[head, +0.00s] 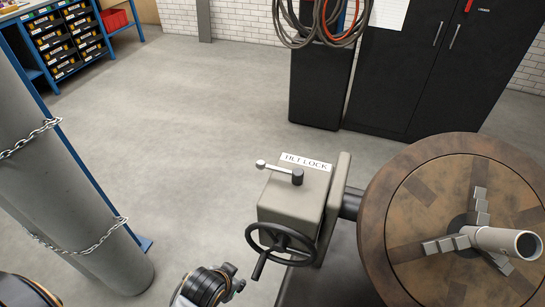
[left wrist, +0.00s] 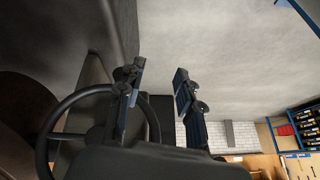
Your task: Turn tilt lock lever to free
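The tilt lock lever (head: 280,170) sits on top of a grey-beige housing (head: 290,200) marked "TILT LOCK". It has a dark hub at its right end and a pale knob pointing left. My left gripper (head: 233,281) is at the bottom of the head view, below and left of the housing, apart from the lever. In the left wrist view my left gripper (left wrist: 157,85) has its two fingers spread with nothing between them. I cannot make out the lever in that view. My right gripper is not in view.
A black handwheel (head: 281,244) on the housing front is close to my left gripper; it also shows in the left wrist view (left wrist: 52,122). A round table (head: 400,180) with a chuck stands right. A grey column (head: 60,190) with chains stands left. Floor between is clear.

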